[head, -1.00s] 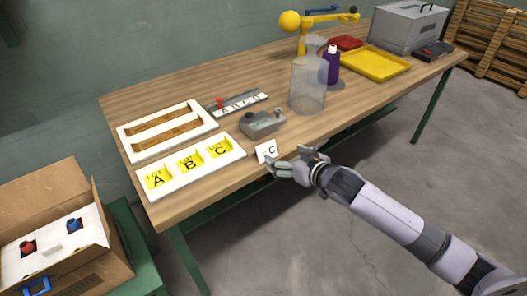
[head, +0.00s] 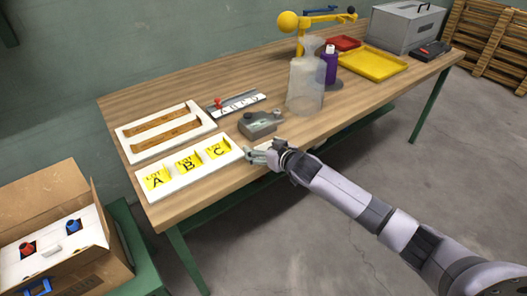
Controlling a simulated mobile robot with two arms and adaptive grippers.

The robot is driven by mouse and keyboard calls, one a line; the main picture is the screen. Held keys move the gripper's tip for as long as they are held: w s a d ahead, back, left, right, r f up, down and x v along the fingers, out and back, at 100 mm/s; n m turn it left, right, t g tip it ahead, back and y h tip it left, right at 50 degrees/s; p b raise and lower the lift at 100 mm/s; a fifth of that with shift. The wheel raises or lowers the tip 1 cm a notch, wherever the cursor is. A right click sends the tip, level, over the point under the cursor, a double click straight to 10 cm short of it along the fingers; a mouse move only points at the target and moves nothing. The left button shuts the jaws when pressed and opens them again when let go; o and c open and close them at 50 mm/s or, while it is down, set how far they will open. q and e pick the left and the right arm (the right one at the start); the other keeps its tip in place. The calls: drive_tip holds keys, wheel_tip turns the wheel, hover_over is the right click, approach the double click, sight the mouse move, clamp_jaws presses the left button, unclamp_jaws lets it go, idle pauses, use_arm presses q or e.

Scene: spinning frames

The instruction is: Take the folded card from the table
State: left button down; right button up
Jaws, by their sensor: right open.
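My right gripper (head: 258,156) is at the table's front edge, just right of the white tray with the yellow A, B and C labels. Its fingers point left and it is open. The wooden table (head: 230,184) runs back to the right. My left gripper is not in view.
The labelled white tray (head: 238,153) lies near the front left edge, with a slotted white tray (head: 122,138) behind it. A grey device (head: 260,123) stands just behind the gripper. A clear container (head: 305,88), purple bottle (head: 330,66) and yellow tray (head: 373,64) stand farther right.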

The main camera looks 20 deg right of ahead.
drive_tip(key=shift+c, duration=0.2)
drive_tip(key=c, duration=0.8)
